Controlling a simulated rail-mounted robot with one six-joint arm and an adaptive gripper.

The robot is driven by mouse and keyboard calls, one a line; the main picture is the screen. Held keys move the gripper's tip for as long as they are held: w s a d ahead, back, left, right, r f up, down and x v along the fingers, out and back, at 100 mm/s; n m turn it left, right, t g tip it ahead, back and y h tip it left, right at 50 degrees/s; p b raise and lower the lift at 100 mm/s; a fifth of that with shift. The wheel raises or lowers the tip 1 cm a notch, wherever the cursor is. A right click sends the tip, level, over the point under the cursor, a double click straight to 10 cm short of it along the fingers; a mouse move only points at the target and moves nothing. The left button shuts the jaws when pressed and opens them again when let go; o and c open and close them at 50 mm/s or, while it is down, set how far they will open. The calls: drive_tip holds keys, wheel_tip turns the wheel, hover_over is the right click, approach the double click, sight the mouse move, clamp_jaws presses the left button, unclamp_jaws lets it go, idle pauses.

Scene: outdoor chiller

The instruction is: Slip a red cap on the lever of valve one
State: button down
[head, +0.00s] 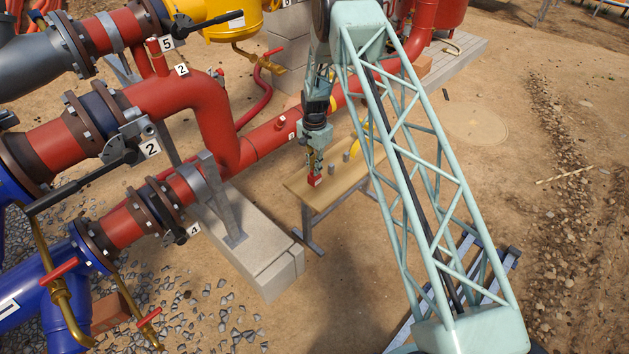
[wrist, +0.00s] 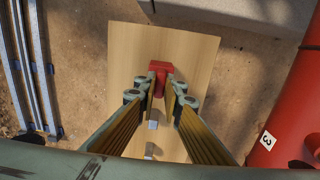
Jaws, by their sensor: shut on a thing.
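My gripper (head: 314,172) is shut on a red cap (head: 314,181) at its fingertips, over the near end of a small wooden table (head: 340,177). In the wrist view the red cap (wrist: 160,68) sits between the tips of my gripper (wrist: 160,84), with the table top (wrist: 190,60) below. I cannot tell how far the cap is above the wood. I cannot pick out valve one for sure; a white plate (head: 8,306) on the blue pipe at lower left is hard to read. Black-levered valves marked 2 (head: 122,140) and 5 (head: 208,22) are at left.
Grey pegs (head: 346,156) stand on the table, also in the wrist view (wrist: 153,125). A red pipe (head: 265,138) runs behind the table. A concrete block (head: 250,240) with a metal post stands left of it. Open dirt lies to the right.

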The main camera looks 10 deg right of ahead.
drive_tip(key=shift+r, duration=0.75)
idle(0.8)
drive_tip(key=c, duration=3.3)
unclamp_jaws()
clamp_jaws()
drive_tip(key=shift+r+p, duration=0.4)
drive_tip(key=shift+r, duration=0.35)
